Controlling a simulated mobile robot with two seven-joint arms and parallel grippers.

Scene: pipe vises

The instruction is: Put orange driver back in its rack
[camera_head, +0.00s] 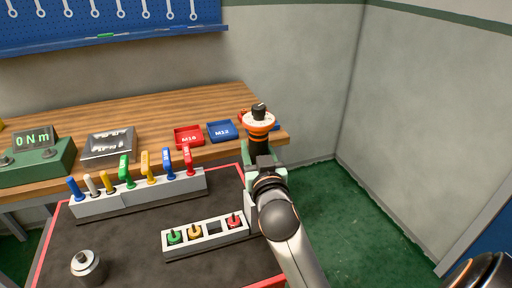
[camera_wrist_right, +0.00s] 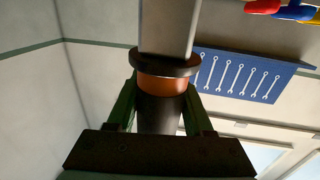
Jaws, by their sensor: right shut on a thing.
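The orange driver (camera_head: 260,122) has a black body with an orange band and a pale top face with a black knob. My right gripper (camera_head: 262,158) is shut on its black body and holds it upright above the right end of the bench. In the right wrist view the orange band and black grip of the driver (camera_wrist_right: 160,112) sit between the green fingers of the gripper (camera_wrist_right: 160,95). The pale rack (camera_head: 206,236) lies on the dark mat. It holds a green, a yellow and a red driver, with one empty slot between yellow and red.
A longer rack of coloured-handled tools (camera_head: 140,194) stands behind the small rack. A metal cylinder (camera_head: 87,267) stands at the mat's front left. Red (camera_head: 188,137) and blue (camera_head: 222,131) trays lie on the wooden bench. The mat between cylinder and small rack is clear.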

